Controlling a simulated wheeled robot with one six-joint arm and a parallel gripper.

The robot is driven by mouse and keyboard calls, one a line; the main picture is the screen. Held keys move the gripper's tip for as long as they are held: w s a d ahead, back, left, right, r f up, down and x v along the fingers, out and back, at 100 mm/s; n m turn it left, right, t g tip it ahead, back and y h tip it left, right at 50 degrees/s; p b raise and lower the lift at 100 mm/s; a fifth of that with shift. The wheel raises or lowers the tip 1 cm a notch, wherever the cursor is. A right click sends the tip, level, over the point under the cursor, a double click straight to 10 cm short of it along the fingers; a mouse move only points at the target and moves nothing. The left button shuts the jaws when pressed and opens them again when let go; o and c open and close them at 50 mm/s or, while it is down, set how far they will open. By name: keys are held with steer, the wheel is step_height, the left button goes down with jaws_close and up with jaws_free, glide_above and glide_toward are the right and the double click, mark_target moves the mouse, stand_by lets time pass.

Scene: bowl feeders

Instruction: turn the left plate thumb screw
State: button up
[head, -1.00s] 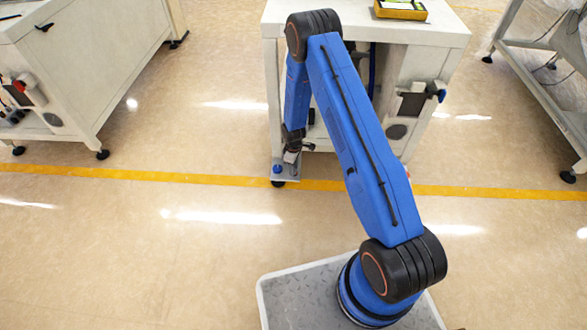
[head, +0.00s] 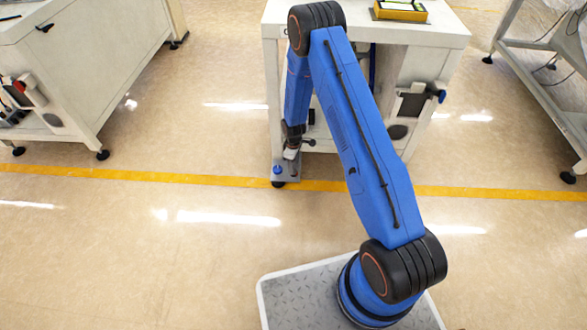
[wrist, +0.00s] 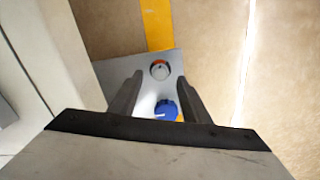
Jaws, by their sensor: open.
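A blue thumb screw (wrist: 166,109) with a white mark stands on a light grey plate (wrist: 146,98) in the wrist view. In the head view the blue thumb screw (head: 278,169) shows low at the left side of the white bench. My gripper (wrist: 160,77) is open and empty, its two dark fingers on either side of the blue screw in the picture; whether they are level with it I cannot tell. It also shows just above the plate in the head view (head: 291,154). A grey knob with an orange-red mark (wrist: 160,69) sits farther out on the plate.
The white bench (head: 430,32) stands beside my gripper, with a yellow device (head: 400,11) on top and a blue knob (head: 441,96) at its right side. Another white cabinet (head: 90,70) is at left, a metal frame (head: 545,90) at right. The floor in front is clear.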

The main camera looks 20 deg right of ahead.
step_height(320, 180, up, 15)
steer(key=shift+f, duration=0.2)
stand_by(0.6)
